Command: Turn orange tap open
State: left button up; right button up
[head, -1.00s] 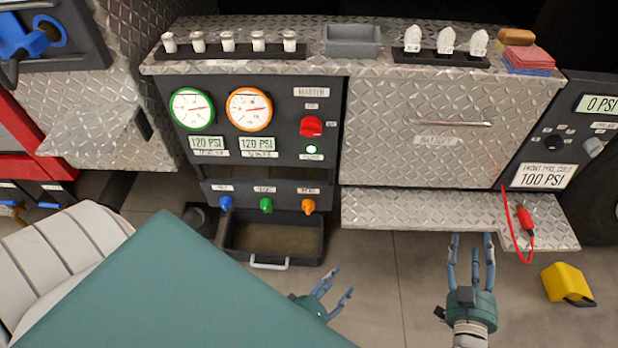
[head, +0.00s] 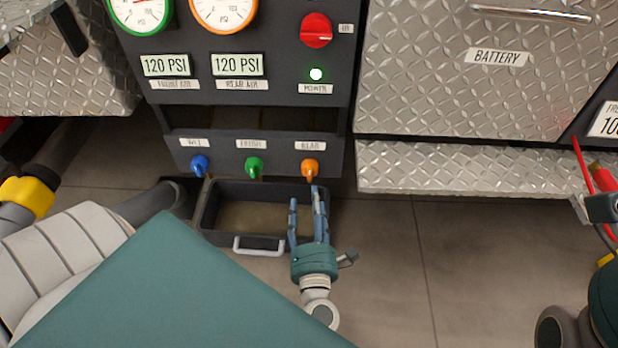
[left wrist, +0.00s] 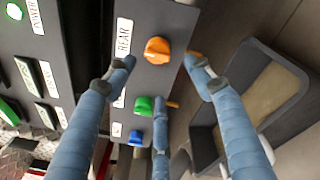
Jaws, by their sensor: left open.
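The orange tap (head: 310,168) is under the label REAR, at the right end of a row on the dark panel. My left gripper (head: 305,197) is just below it in the head view, fingers open and pointing up at it. In the left wrist view the orange tap (left wrist: 157,50) lies between the spread fingertips of the left gripper (left wrist: 161,65). I cannot tell whether a finger touches it. Nothing is held there. My right gripper (head: 598,208) shows only in part at the right edge, near a red connector; its fingers are not clear.
The green tap (head: 254,166) and blue tap (head: 200,165) are left of the orange one. A dark tray (head: 208,220) with a light handle (head: 258,247) sits below. The metal shelf (head: 460,168) juts out on the right. Open floor lies in front.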

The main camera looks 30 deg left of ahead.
aim_at(309, 177)
pick_arm(q)
jog(key=b+x, duration=0.2)
jog(key=x, duration=0.7)
jog(key=shift+w, duration=0.2)
jog(key=shift+c, duration=0.3)
